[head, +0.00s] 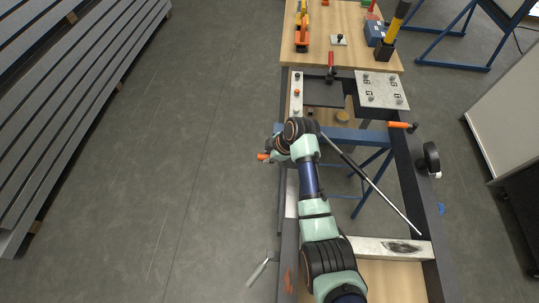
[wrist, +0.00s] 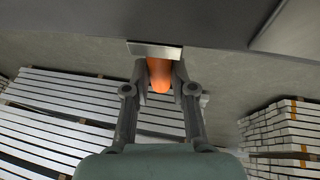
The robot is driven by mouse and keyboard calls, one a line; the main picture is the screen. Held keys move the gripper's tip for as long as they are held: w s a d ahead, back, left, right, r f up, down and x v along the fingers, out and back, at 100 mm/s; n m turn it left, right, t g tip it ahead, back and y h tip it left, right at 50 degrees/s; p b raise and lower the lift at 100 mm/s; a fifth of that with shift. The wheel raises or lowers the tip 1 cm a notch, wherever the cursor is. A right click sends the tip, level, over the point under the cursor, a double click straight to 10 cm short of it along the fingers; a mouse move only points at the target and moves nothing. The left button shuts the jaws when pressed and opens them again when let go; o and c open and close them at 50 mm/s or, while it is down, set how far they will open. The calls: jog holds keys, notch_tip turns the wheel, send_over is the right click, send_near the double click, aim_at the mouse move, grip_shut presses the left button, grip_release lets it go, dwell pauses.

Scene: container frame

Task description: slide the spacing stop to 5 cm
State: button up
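An orange handle (wrist: 159,74) projects from under a light metal plate (wrist: 155,50) in the wrist view; I take it to be part of the spacing stop. My gripper (wrist: 160,82) has one finger on each side of the handle, with no clear gap, and looks shut on it. In the head view the orange handle (head: 263,156) sticks out at the left side of the frame, beside my wrist. My arm hides most of the stop there. No scale or 5 cm mark is readable.
A second orange handle (head: 400,125) sits on the right dark rail (head: 411,178). A long thin rod (head: 365,178) slants across the frame. A wooden workbench (head: 315,55) with tools stands at the back. A lever (head: 260,270) sticks out front left.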

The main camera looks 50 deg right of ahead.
jog(key=shift+a, duration=0.1)
grip_shut()
jog(key=s+a+p, duration=0.3)
jog(key=p, duration=0.2)
jog(key=shift+s+a, duration=0.1)
jog(key=shift+a, duration=0.3)
jog(key=o, duration=0.9)
grip_release()
jog(key=v, duration=1.2)
